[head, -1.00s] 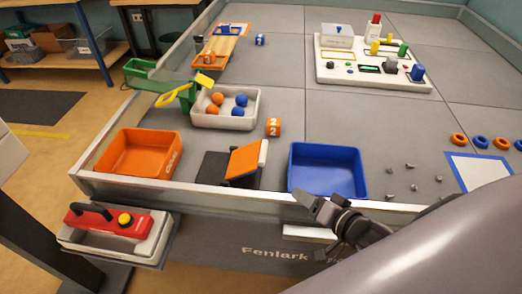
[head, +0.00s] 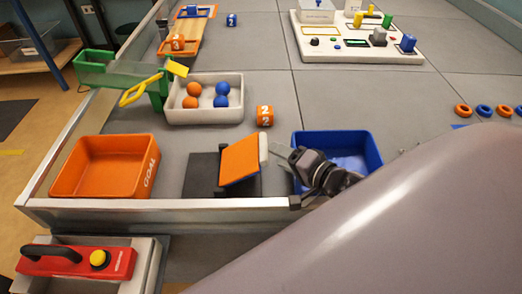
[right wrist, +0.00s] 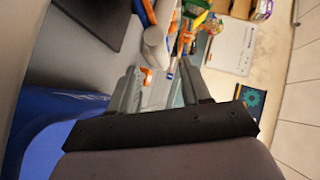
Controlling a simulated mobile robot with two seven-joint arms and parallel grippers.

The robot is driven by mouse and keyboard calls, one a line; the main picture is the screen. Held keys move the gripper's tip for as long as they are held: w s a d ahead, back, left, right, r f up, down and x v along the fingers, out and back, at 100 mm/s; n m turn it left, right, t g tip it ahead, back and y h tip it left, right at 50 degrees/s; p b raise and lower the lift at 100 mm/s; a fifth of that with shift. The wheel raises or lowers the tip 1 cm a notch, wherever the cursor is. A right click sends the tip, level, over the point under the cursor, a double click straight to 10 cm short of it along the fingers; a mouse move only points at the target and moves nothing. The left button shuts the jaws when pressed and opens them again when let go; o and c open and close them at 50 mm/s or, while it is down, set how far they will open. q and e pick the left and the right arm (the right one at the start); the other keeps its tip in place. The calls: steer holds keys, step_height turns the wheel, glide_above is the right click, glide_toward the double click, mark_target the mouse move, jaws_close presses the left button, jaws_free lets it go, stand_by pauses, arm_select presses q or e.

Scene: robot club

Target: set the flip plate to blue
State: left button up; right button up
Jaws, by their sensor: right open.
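The flip plate (head: 240,160) stands tilted on a dark base (head: 200,175) near the table's front edge, its orange face showing. A pale strip runs along its right edge. In the right wrist view the open fingers (right wrist: 158,85) point away from the camera; the plate cannot be made out clearly there. My left gripper is not in view.
An orange tray (head: 65,178) is left of the plate and the blue tray (head: 365,143) is right. Behind stand a white bin (head: 205,116) with balls and an orange numbered cube (head: 265,116). A metal rim (head: 140,208) edges the table front.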

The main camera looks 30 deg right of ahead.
mark_target(263, 147)
steer(key=shift+b+x, duration=0.4)
steer(key=shift+x, duration=3.05)
jaws_close()
